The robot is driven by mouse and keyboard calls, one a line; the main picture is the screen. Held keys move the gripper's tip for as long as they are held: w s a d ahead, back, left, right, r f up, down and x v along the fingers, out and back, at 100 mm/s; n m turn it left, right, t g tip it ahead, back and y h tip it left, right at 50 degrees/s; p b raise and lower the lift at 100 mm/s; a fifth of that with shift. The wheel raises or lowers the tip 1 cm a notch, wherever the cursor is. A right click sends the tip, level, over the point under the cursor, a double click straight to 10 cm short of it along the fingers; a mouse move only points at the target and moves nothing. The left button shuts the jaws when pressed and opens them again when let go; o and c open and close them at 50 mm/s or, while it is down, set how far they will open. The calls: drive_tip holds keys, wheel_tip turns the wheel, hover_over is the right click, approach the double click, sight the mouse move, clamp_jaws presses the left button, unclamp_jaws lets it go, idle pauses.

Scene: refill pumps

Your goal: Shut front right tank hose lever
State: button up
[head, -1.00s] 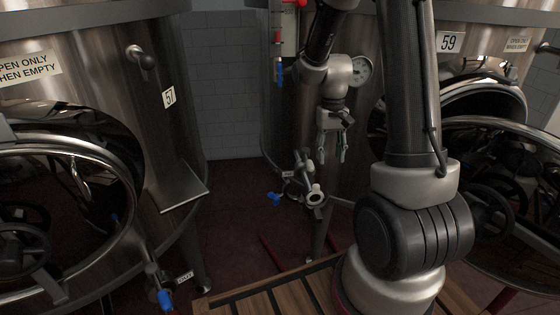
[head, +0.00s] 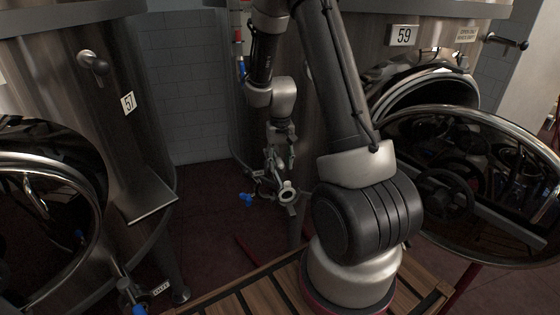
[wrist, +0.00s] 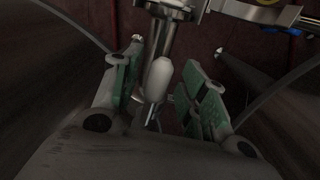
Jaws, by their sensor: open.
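The right tank (head: 345,60), marked 59, has a metal hose fitting (head: 288,193) low at its front. A blue-ended lever (head: 246,199) sticks out to the left of this fitting. My gripper (head: 281,160) is just above the fitting, pointing down. In the wrist view my gripper (wrist: 166,85) is open, with green pads on both fingers. A pale rounded handle (wrist: 158,76) on a metal pipe (wrist: 162,35) lies between the fingers, apart from the pads as far as I can tell. A blue piece shows at the top right of that view.
The left tank (head: 115,130), marked 57, has an open round hatch and another blue lever (head: 138,309). The right tank's open hatch door (head: 490,180) stands to the right of my arm. A slatted wooden platform (head: 255,300) lies below.

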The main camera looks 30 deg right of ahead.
drive_tip(key=shift+c, duration=0.4)
clamp_jaws()
drive_tip(key=w+a+m, duration=0.1)
drive_tip(key=m, duration=0.1)
drive_tip(key=w+a+m, duration=0.1)
drive_tip(key=a+m, duration=0.1)
drive_tip(key=shift+a+m, duration=0.2)
drive_tip(key=shift+m, duration=0.2)
drive_tip(key=shift+o, duration=0.4)
unclamp_jaws()
drive_tip(key=shift+r, duration=0.1)
